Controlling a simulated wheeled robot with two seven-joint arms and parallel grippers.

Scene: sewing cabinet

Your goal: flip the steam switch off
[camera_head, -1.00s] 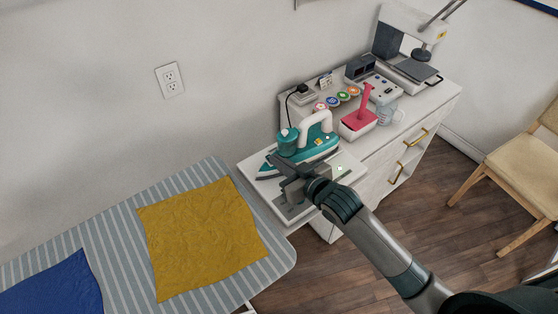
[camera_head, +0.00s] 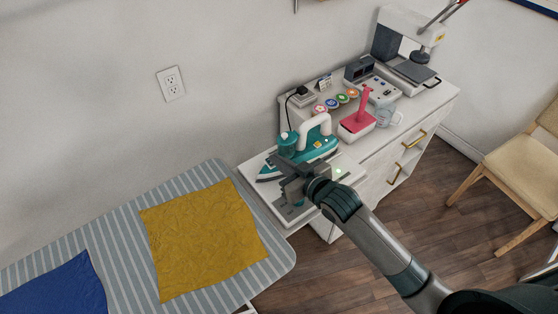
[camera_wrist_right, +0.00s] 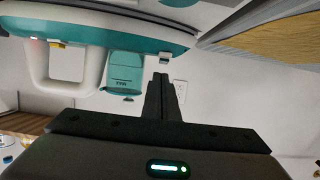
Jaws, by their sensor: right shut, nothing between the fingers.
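The teal and white iron (camera_head: 312,148) sits on the light board at the left end of the white cabinet; its white handle arches over the top. In the right wrist view the iron (camera_wrist_right: 135,30) fills the top, with a teal block (camera_wrist_right: 125,72) beside the handle. A small yellow part (camera_wrist_right: 57,44) shows near the handle; I cannot tell for sure whether it is the steam switch, or its setting. My right gripper (camera_head: 277,161) is shut and empty at the near side of the iron, hiding part of its lower body. Its fingers (camera_wrist_right: 162,82) point toward the wall, apart from the yellow part.
A pink-red stand (camera_head: 357,122), a clear cup (camera_head: 385,115) and round colored discs (camera_head: 332,103) stand behind the iron. A black cord rises by the wall. The striped ironing board (camera_head: 120,225) with a yellow cloth (camera_head: 205,240) lies to the left. A chair (camera_head: 525,175) stands right.

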